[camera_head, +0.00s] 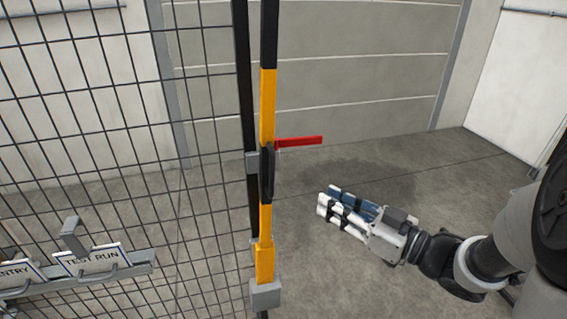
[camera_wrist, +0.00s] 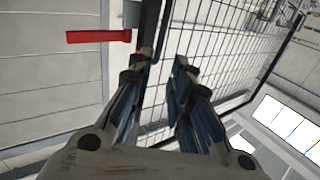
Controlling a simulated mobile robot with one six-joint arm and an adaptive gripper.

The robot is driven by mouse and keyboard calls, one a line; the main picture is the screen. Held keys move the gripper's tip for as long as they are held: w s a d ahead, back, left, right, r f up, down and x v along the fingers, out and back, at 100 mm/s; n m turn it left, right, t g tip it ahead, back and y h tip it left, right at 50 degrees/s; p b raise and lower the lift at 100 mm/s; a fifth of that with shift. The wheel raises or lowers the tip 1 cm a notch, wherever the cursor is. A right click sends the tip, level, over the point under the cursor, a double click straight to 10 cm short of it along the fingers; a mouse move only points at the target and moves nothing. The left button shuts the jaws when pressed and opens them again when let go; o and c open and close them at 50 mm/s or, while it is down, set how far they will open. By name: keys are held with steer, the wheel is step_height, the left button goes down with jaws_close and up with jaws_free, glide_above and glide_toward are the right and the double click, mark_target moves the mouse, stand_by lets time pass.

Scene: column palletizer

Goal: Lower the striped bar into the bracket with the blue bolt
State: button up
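The striped bar (camera_head: 266,100), yellow and black, stands upright along the edge of a mesh fence. A red handle (camera_head: 298,141) sticks out to the right from it; the handle also shows at upper left in the wrist view (camera_wrist: 98,37). The bar's lower end meets a grey bracket (camera_head: 265,294). No blue bolt can be made out, so I cannot tell which bracket has it. My gripper (camera_head: 328,198) is to the right of the bar and below the handle, apart from both. Its fingers are spread in the wrist view (camera_wrist: 162,62), with nothing held between them.
The mesh fence (camera_head: 125,130) fills the left side. A rail (camera_head: 100,284) with a "TEST RUN" sign (camera_head: 95,260) and an "ENTRY" sign (camera_head: 15,273) is at lower left. The floor right of the bar is clear.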

glide_above(272, 193)
steer(key=shift+w, duration=0.4)
steer(key=shift+c, duration=0.3)
jaws_close()
